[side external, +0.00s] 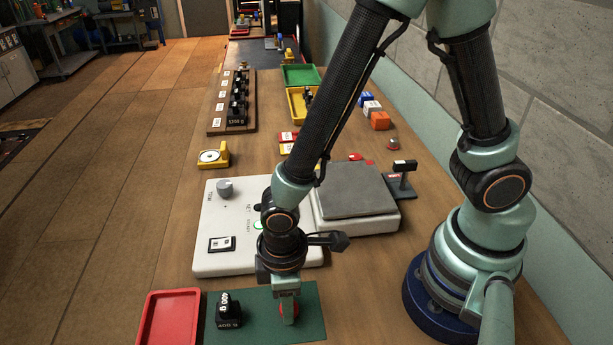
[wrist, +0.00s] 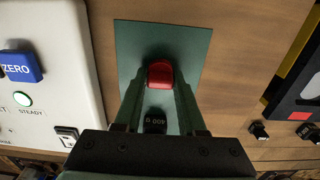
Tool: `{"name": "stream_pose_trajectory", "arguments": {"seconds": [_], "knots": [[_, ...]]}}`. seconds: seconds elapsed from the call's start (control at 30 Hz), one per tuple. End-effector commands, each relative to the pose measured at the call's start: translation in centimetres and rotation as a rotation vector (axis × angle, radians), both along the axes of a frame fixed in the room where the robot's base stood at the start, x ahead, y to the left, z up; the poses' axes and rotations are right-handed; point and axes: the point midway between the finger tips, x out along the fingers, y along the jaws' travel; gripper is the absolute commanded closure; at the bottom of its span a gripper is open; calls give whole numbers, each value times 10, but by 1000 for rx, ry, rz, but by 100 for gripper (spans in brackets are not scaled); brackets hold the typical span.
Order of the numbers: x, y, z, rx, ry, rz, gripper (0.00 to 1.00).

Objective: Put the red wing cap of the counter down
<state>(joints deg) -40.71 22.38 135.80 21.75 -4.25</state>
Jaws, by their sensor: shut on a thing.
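The red wing cap (wrist: 160,73) is between my fingertips, and a bit of its red shows in the side view (side external: 291,311). My gripper (side external: 288,314) points down and is shut on the cap; it also shows in the wrist view (wrist: 160,80). The cap is over the green mat (side external: 312,329). It is low, but I cannot tell whether it touches the mat. The fingers hide part of the cap in the side view. A black counter with a white label (side external: 229,311) stands on the mat, left of my gripper, apart from the cap.
A red tray (side external: 149,322) lies left of the mat. A white scale box (side external: 212,257) with a knob and a grey weighing plate (side external: 356,191) stand behind. Yellow (side external: 296,112) and green (side external: 300,74) bins are farther back. Bare mat surrounds my fingertips.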

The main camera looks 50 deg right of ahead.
Motion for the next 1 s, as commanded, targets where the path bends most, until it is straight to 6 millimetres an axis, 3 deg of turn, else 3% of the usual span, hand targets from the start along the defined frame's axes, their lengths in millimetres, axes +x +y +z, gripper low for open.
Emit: {"name": "stream_pose_trajectory", "arguments": {"seconds": [0.23, 0.27, 0.3, 0.33, 0.77, 1.0], "knots": [[0, 0, -3, -1, 1, 0, 100], [0, 0, -3, -1, 1, 0, 53], [0, 0, -3, 0, 0, 0, 38], [0, 0, -3, 0, 0, 0, 31], [0, 0, 2, 1, -1, 0, 31], [1, 1, 31, 4, -4, 0, 31]]}}
